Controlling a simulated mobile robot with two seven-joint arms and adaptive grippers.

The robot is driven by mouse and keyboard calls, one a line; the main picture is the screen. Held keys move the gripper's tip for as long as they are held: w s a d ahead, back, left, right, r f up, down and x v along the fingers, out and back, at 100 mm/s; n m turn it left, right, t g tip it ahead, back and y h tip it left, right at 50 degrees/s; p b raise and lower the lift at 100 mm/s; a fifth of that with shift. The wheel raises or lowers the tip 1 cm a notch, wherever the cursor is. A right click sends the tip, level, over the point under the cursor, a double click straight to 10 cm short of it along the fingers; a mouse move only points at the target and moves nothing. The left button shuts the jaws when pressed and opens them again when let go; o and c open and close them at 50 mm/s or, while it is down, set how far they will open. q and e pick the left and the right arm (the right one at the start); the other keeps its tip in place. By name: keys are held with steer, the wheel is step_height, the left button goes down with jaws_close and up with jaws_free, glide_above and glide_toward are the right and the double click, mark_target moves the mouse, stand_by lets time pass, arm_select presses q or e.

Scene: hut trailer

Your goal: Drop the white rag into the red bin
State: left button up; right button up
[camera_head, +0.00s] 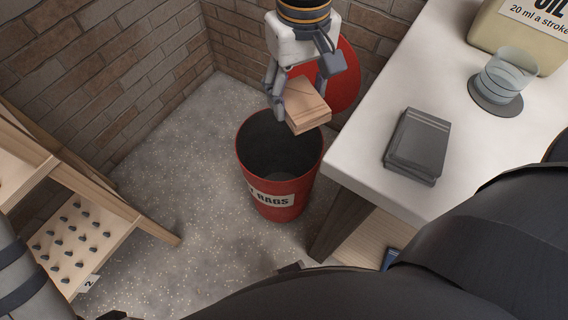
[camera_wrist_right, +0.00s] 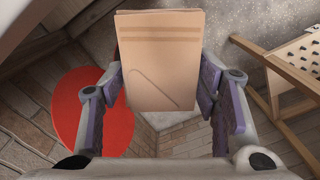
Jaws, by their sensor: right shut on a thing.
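My right gripper (camera_head: 297,98) is shut on a folded, light tan rag (camera_head: 306,108), which looks beige rather than white. In the right wrist view, the rag (camera_wrist_right: 160,60) sits flat between the two fingers. The red bin (camera_head: 268,203) stands on the floor with its mouth open and a label ending in "RAGS". The rag is held above the bin, appearing over its far right rim in the head view. The inside of the bin looks dark and empty as far as I can see. My left gripper is not in view.
A red round lid (camera_head: 345,78) is behind the bin. The white table (camera_head: 365,150) at right bears a grey folded cloth (camera_head: 419,145), a glass (camera_head: 505,75) on a dark coaster and an oil container (camera_head: 520,35). A wooden rack (camera_head: 110,205) stands left. Brick walls close the corner.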

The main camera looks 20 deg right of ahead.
steer(key=shift+m, duration=0.3)
steer(key=w+f, duration=0.1)
steer(key=f, duration=0.2)
steer(key=w+d+f+b, duration=0.1)
steer(key=shift+w+f, duration=0.2)
steer(key=shift+w, duration=0.15)
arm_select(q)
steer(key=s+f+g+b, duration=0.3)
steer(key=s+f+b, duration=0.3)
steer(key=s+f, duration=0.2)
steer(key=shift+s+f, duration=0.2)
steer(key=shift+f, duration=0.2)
arm_select(e)
steer(key=w+d+f+m, duration=0.1)
steer(key=w+f, duration=0.4)
steer(key=f, duration=0.7)
steer(key=w+d+f+m, duration=0.1)
steer(key=w+f, duration=0.5)
steer(key=f, duration=0.6)
steer(key=shift+w+d+f, duration=0.2)
steer(key=shift+w+d, duration=0.05)
steer(key=shift+d, duration=0.45)
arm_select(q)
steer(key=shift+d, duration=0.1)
arm_select(e)
steer(key=o, duration=1.3)
steer(key=shift+r, duration=0.1)
